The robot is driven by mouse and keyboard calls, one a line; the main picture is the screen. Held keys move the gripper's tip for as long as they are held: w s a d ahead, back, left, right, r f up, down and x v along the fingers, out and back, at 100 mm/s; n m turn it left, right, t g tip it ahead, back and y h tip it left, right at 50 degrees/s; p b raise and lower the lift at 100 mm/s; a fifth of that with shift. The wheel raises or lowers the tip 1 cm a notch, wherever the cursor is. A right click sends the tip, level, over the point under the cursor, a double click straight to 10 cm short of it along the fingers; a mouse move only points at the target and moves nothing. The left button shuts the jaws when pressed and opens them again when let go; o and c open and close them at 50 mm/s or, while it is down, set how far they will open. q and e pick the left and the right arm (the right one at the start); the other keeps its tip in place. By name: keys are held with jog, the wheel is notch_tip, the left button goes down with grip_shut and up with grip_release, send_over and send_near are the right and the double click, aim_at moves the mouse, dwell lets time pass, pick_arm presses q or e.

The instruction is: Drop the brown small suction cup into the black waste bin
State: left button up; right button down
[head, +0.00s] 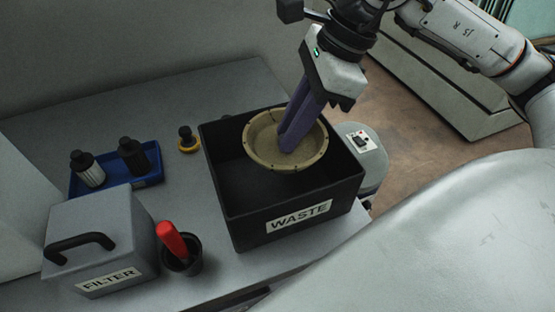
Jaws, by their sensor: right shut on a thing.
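The brown suction cup (258,148) is a round, shallow, tan dish with a wide rim. It is in the head view at the opening of the black waste bin (232,228), towards its back part. My right gripper (288,146) reaches down from above with its long purple fingers inside the dish, and it is shut on the cup. The cup looks slightly tilted; whether it touches the bin's rim is hard to tell. The bin is an open square box with a WASTE label on its front. The part of the bin behind the cup is hidden. My left gripper is not in view.
A grey FILTER box (105,235) with a black handle stands at the left. Next to it, a red-handled tool (171,241) stands in a black cup (183,268). A blue tray (148,178) holds two dark-capped bottles.

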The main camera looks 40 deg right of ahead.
jog(key=c, duration=1.5)
grip_release()
jog(key=shift+c, duration=0.2)
jog(key=v, duration=1)
jog(key=shift+d, duration=0.1)
